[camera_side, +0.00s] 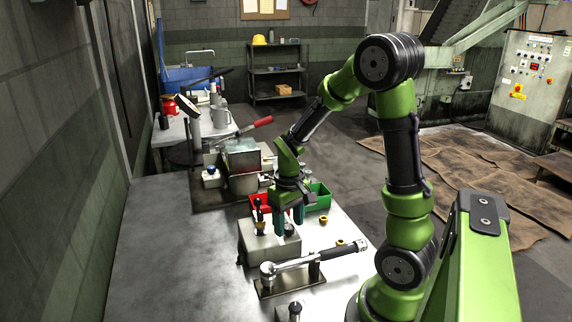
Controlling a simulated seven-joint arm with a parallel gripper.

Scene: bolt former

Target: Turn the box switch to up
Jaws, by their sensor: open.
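A grey metal box (268,244) stands on the steel table, below and in front of my gripper. A dark upright piece with a brassy base (260,218) stands at its upper left. A dark round knob (290,230) shows at the box's right end, partly behind a finger. I cannot tell which of these is the switch, or its position. My gripper (289,219) points down with its dark teal fingers apart and empty, over the back right of the box. I cannot tell whether a finger touches anything.
A torque wrench (318,260) lies on a stand in front of the box. Red (257,204) and green (319,198) bins stand behind my gripper. A machine with a red-handled lever (249,128) is at the back left. The table's left front (170,260) is clear.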

